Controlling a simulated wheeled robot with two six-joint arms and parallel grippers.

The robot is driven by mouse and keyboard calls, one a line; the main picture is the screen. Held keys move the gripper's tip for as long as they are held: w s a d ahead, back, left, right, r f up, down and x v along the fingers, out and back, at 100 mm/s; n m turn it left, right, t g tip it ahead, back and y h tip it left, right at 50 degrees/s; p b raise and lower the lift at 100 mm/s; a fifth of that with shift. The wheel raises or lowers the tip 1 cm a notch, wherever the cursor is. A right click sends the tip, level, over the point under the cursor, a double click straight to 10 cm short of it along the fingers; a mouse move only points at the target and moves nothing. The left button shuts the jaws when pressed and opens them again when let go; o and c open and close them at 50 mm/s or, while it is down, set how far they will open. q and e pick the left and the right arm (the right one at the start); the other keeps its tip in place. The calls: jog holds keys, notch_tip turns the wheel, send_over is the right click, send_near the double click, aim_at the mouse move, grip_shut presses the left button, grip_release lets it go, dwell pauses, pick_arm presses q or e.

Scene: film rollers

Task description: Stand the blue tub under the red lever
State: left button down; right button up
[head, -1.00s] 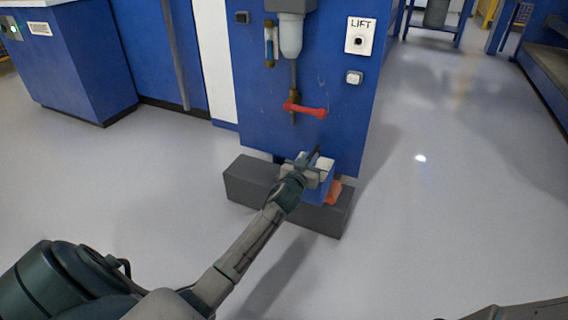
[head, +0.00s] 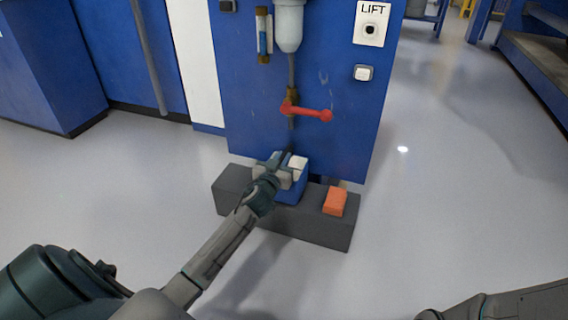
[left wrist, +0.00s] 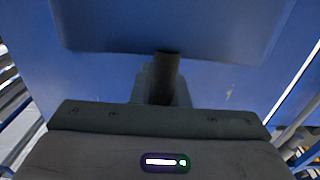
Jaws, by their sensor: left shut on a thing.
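The blue tub (head: 291,194) is at the grey block in front of the blue cabinet, with something whitish showing at its top. My left gripper (head: 285,166) is shut on the tub and hides part of it. I cannot tell whether the tub's base touches the block. The red lever (head: 312,113) sticks out to the right from a brass valve on a thin pipe, above the tub. The tub lies roughly below the valve in the head view. In the left wrist view, a large blue surface (left wrist: 170,25), seemingly the tub, fills the top. My right gripper does not show.
The low grey block (head: 315,229) stands on the floor at the cabinet's foot. An orange block (head: 335,202) lies on its right part. A LIFT switch plate (head: 372,24) and a small white button (head: 363,73) are on the cabinet (head: 345,140). The floor right is clear.

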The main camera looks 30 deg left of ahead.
pick_arm(q)
jog(key=shift+f, duration=0.35)
jog(key=shift+r, duration=0.2)
jog(key=c, duration=1.4)
grip_release()
jog(key=shift+f, duration=0.1)
jog(key=p+v, duration=0.1)
jog(key=v, duration=1.1)
jog(key=shift+p, duration=0.4)
